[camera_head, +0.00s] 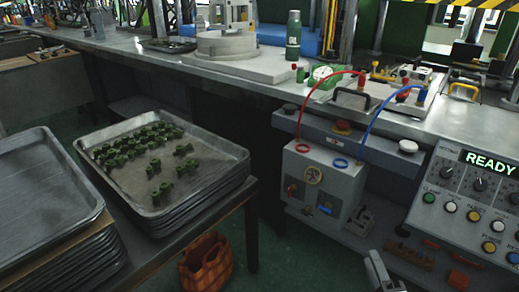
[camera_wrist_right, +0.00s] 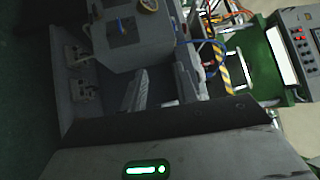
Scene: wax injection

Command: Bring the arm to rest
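My right gripper (camera_head: 384,275) shows at the bottom edge of the head view, in front of the grey machine bench and low above the floor. Only its tip end is in the picture. In the right wrist view its two fingers (camera_wrist_right: 162,90) stand apart, with nothing held between them. My left arm and gripper are not in the head view.
A tray of green wax pieces (camera_head: 205,157) tops a stack on the left table, beside a stack of empty trays (camera_head: 30,195). A grey box with red and blue hoses (camera_head: 322,180) and a control panel reading READY (camera_head: 470,200) stand near the right gripper. An orange basket (camera_head: 207,265) is below.

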